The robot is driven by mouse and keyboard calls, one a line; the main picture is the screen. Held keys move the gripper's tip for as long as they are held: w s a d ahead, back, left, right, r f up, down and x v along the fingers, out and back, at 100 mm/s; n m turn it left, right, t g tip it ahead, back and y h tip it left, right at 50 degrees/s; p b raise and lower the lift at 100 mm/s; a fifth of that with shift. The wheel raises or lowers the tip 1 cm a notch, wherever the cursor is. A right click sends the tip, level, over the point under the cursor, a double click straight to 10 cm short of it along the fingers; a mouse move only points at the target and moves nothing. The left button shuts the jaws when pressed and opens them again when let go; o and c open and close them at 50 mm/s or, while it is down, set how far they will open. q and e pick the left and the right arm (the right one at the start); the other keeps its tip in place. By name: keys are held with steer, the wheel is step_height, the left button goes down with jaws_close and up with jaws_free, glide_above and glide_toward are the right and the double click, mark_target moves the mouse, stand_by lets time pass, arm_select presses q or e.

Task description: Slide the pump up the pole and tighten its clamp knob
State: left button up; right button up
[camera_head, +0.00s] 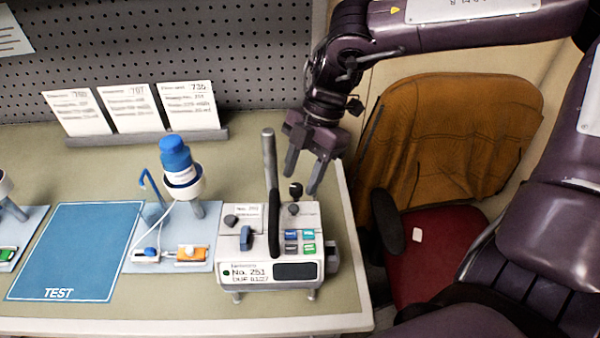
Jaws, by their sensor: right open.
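A white pump (252,273) labelled No. 251 stands on the bench near its right end, with coloured buttons and a dark display. A grey upright rod (269,155) with a thick black lower part rises at the pump; I cannot tell whether it is the pole or a handle. A small black knob (295,188) shows at the pump's upper right. My right gripper (304,180) is open, pointing down above the pump's right rear, with its fingertips close around the knob in the picture. Contact cannot be told. My left gripper is out of view.
A blue TEST mat (75,250) lies to the left. Beside it a blue-capped bottle (176,157) sits in a holder on a pale mat. Cards (131,108) stand along the pegboard. An orange-backed chair (450,140) is right of the bench.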

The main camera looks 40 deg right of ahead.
steer(key=shift+a+f, duration=0.3)
steer(key=shift+f, duration=0.35)
steer(key=shift+s, duration=0.1)
jaws_close()
steer(key=shift+f+m+t+b, duration=0.15)
steer(key=shift+m+t+b, duration=0.15)
steer(key=shift+m+b, duration=0.65)
steer(key=shift+m, duration=0.15)
steer(key=shift+s+r+m+t+b, duration=0.1)
steer(key=shift+m+t+b, duration=0.1)
steer(key=shift+m+t, duration=0.3)
steer(key=shift+s+r+m+t+b, duration=0.1)
steer(key=shift+m+t+b, duration=0.1)
steer(key=shift+m, duration=0.5)
